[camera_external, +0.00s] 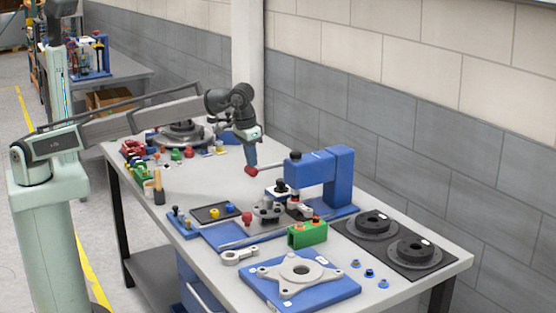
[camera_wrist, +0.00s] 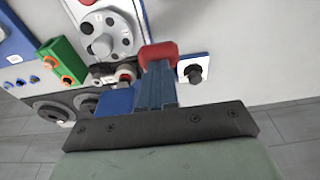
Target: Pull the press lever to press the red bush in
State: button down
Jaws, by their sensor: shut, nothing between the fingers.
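The blue press (camera_external: 338,176) stands on the table, its lever (camera_external: 272,164) reaching left to a red knob (camera_external: 250,171). My gripper (camera_external: 249,161) points down with its fingers shut at this knob. In the wrist view the red knob (camera_wrist: 158,53) lies right at the tips of my blue fingers (camera_wrist: 157,72), not between them; I cannot tell whether they touch. A small red ring (camera_wrist: 125,77), likely the red bush, shows beside the knob in the wrist view, partly hidden. In the external view I cannot make the bush out clearly under the press.
A green block (camera_external: 307,234), a grey flange on a blue plate (camera_external: 335,292) and black discs (camera_external: 411,251) lie to the right and front. A dark tray (camera_external: 199,217) with yellow and blue pieces is left of the press. Small parts crowd the far left end; a wall stands behind.

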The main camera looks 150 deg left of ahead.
jog(key=shift+a+f, duration=0.15)
jog(key=shift+f, duration=1.35)
dwell(0.4)
